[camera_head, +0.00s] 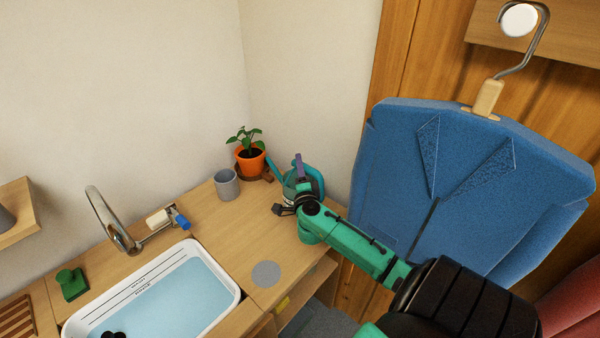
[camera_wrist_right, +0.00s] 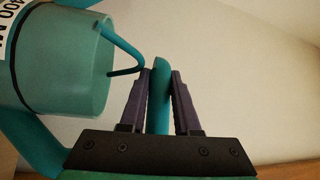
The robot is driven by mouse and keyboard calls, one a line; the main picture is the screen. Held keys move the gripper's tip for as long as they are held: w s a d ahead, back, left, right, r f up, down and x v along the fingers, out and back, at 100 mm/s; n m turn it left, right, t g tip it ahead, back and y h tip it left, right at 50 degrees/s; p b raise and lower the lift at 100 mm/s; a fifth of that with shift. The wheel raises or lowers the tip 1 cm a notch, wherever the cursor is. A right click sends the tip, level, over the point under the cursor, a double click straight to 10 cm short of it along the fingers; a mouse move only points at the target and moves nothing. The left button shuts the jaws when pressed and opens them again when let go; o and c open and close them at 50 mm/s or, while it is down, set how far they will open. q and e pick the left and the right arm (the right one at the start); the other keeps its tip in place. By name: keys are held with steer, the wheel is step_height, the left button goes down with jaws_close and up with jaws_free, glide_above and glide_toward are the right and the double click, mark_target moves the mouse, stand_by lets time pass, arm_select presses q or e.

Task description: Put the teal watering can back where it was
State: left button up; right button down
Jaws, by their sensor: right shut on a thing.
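The teal watering can (camera_head: 289,187) is at the right end of the wooden counter, partly hidden by my right arm. In the right wrist view, its translucent body (camera_wrist_right: 65,60) carries a dark band and a white label. My right gripper (camera_wrist_right: 160,85) is shut on the can's teal handle, with purple fingers on both sides of it. In the head view the right gripper (camera_head: 299,165) is at the can, near the wall. I cannot tell whether the can's base touches the counter. My left gripper is not in view.
An orange potted plant (camera_head: 250,160) and a grey cup (camera_head: 227,184) stand behind and left of the can. A flat grey disc (camera_head: 266,273) lies on the clear front counter. A water-filled sink (camera_head: 232,287) is left. A blue garment (camera_head: 470,180) hangs at right.

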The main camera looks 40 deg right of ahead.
steer(key=shift+w+d+f+p, duration=0.1)
steer(key=shift+w+f+p, duration=0.1)
steer(key=shift+p, duration=0.1)
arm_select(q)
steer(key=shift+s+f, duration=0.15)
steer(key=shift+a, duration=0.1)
arm_select(e)
steer(key=shift+s+f, duration=0.1)
steer(key=c, duration=0.8)
jaws_free()
steer(key=shift+o, duration=0.8)
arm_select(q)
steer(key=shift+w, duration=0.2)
